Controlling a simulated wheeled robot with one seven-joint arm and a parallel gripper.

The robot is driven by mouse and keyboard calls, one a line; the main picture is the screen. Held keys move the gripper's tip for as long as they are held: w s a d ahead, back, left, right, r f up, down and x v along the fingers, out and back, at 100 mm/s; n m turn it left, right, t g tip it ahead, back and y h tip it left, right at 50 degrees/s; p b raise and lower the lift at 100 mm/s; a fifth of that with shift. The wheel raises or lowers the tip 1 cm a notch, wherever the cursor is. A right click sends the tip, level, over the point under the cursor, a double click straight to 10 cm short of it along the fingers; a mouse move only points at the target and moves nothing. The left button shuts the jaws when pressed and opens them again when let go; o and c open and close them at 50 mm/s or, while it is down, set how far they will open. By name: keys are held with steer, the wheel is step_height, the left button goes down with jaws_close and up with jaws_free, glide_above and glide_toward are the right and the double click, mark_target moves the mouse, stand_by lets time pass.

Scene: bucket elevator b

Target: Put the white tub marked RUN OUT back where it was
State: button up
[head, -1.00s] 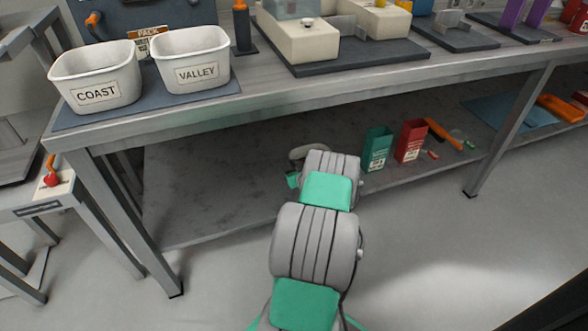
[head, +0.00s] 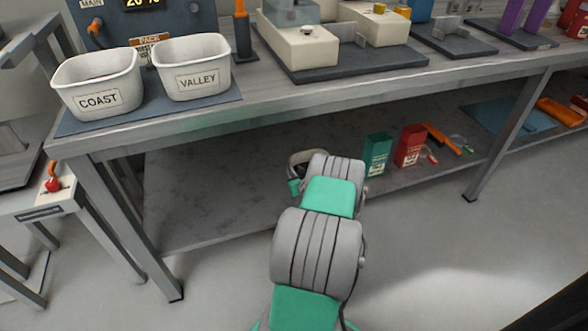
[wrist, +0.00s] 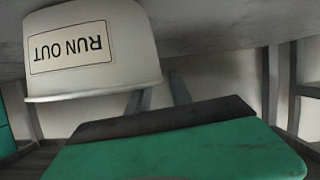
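The white tub marked RUN OUT (wrist: 95,60) fills the upper left of the wrist view, with its label upside down and its far end cut off by the frame. Its rim is just above a wide green and black part of my gripper (wrist: 180,135). I cannot tell whether they touch. In the head view a pale rim with a dark inside, likely this tub (head: 298,160), shows at the lower shelf, mostly behind my arm. My gripper's fingertips are hidden there, and their opening does not show in either view.
White tubs COAST (head: 100,98) and VALLEY (head: 196,80) stand on a dark mat (head: 75,124) on the bench top. A green box (head: 376,155) and a red box (head: 410,147) stand right of my arm on the lower shelf (head: 215,200). The shelf's left part is clear.

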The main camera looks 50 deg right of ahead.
steer(key=p+v, duration=0.3)
steer(key=v, duration=0.7)
steer(key=w+a+r+n+g+y, duration=0.2)
steer(key=w+a+r+n+y, duration=0.25)
steer(key=a, duration=0.85)
steer(key=w+a+r+n+g+y, duration=0.1)
steer(key=w+a+r+y, duration=0.2)
steer(key=w+a+r, duration=0.65)
steer(key=s+a+r+g, duration=0.1)
steer(key=s+a+g, duration=0.1)
steer(key=s+a, duration=0.5)
steer(key=s+a+r+g, duration=0.1)
steer(key=s+a+g, duration=0.15)
steer(key=a, duration=0.85)
steer(key=s+a+r+g, duration=0.2)
steer(key=s+a, duration=0.3)
steer(key=s, duration=0.6)
steer(key=shift+s+r+b, duration=0.25)
steer(key=shift+r+b, duration=0.05)
steer(key=shift+r, duration=0.15)
